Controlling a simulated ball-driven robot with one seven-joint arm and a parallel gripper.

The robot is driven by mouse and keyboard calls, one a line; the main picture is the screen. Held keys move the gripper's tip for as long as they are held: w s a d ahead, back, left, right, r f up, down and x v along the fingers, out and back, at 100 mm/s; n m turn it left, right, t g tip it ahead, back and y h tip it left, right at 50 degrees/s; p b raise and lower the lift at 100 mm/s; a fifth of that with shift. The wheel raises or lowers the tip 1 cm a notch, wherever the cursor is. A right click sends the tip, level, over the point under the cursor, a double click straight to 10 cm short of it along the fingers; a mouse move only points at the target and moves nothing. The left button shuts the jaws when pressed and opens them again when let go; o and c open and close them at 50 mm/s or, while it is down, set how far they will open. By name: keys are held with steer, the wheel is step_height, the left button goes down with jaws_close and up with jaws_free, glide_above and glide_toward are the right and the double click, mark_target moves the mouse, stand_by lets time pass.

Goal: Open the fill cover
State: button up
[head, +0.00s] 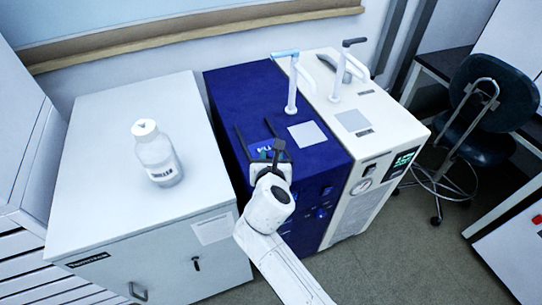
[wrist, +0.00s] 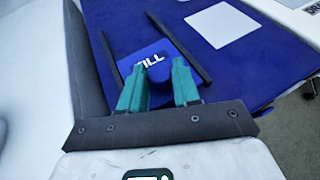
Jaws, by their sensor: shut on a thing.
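The fill cover (wrist: 140,54) is a blue plate marked with white letters, lying between two dark rails (wrist: 180,47) on top of the dark blue machine (head: 228,87). In the head view the cover (head: 263,149) shows only in part behind my wrist. My gripper (wrist: 159,70) has its teal fingers on either side of a blue knob (wrist: 160,76) at the near edge of the cover, and is shut on it. The lower part of the knob is hidden by the fingers.
A white cabinet (head: 95,130) with a clear, white-capped bottle (head: 156,155) stands at the left. A white machine (head: 385,118) adjoins at the right.

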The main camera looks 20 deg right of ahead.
mark_target(259, 143)
jaws_close()
steer(key=shift+w, duration=0.1)
steer(key=w+b, duration=0.1)
steer(key=w, duration=0.8)
steer(key=shift+a, duration=0.1)
steer(key=o, duration=0.8)
jaws_free()
steer(key=shift+c, duration=0.2)
steer(key=p+v, duration=0.1)
steer(key=v, duration=1)
steer(key=shift+w, duration=0.1)
